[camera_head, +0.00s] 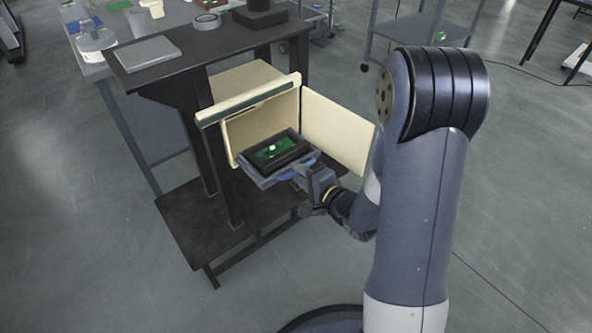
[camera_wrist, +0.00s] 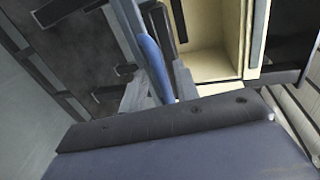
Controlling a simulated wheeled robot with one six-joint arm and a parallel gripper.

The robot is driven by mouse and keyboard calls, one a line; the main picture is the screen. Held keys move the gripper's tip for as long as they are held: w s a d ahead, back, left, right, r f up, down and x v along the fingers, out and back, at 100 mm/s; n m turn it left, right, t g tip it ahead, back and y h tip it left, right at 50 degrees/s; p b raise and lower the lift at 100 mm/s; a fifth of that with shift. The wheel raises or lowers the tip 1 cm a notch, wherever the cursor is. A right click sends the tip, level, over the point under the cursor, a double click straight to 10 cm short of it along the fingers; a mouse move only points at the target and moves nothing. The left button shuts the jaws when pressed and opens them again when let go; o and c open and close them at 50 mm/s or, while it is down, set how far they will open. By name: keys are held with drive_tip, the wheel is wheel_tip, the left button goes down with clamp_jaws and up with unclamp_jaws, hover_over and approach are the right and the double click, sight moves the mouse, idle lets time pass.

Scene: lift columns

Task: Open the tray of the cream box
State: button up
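The cream box (camera_head: 262,84) sits under the black tabletop, its front open and its cream door (camera_head: 337,131) swung out to the right. A grey tray (camera_head: 262,182) stands out in front of the opening, carrying a black frame with a green board (camera_head: 275,149). A blue curved part shows at the tray's right edge. My gripper (camera_head: 309,181) is at the tray's front right edge, apparently touching it. In the wrist view, the gripper fingers (camera_wrist: 158,88) lie on either side of the blue curved part (camera_wrist: 152,62). Whether they clamp it is unclear. The box's interior (camera_wrist: 212,52) also shows there.
The black table (camera_head: 235,42) bears a grey flat case (camera_head: 147,53) and a tape roll (camera_head: 207,21). Its black lower shelf (camera_head: 185,225) lies below the tray. A grey cart (camera_head: 425,28) stands behind. Floor to the left and front is clear.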

drive_tip(key=p+v, duration=0.1)
drive_tip(key=v, duration=0.8)
drive_tip(key=shift+w+a, duration=0.1)
drive_tip(key=shift+w, duration=0.05)
drive_tip(key=shift+b+x, duration=0.85)
drive_tip(key=shift+x, duration=4.55)
